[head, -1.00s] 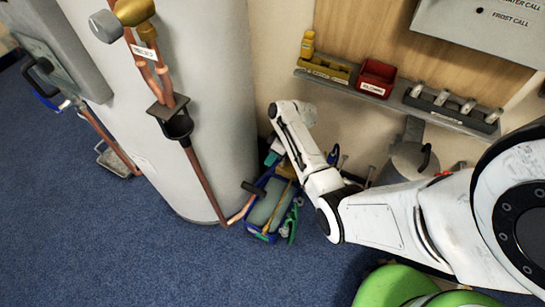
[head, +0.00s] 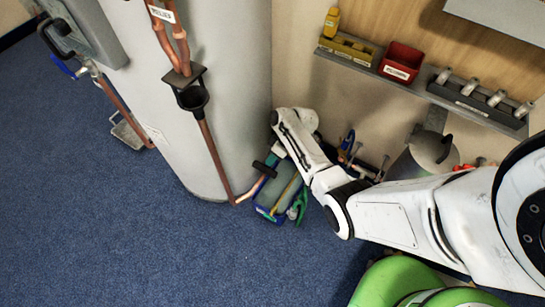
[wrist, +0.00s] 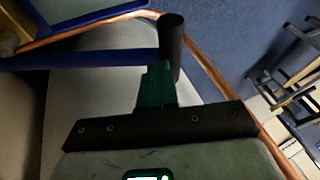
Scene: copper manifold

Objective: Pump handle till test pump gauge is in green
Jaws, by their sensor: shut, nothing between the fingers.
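The test pump (head: 280,190) is a low blue box with a grey-green tank, on the floor at the foot of the white cylinder. Its handle has a black crossbar grip (head: 264,169); in the wrist view the same dark grip (wrist: 171,32) stands at the end of a blue lever (wrist: 85,60). My gripper has teal fingers (wrist: 157,72), shut and empty, just by the grip; I cannot tell whether they touch it. In the head view my gripper (head: 277,152) is partly hidden behind my wrist. I cannot make out the gauge in either view.
A copper pipe (head: 217,160) runs down the white cylinder (head: 235,80) to the pump. A wall shelf (head: 425,88) holds a yellow tray (head: 346,50), a red bin (head: 401,63) and a rack. A grey vessel (head: 433,150) stands to the right. The blue carpet at left is open.

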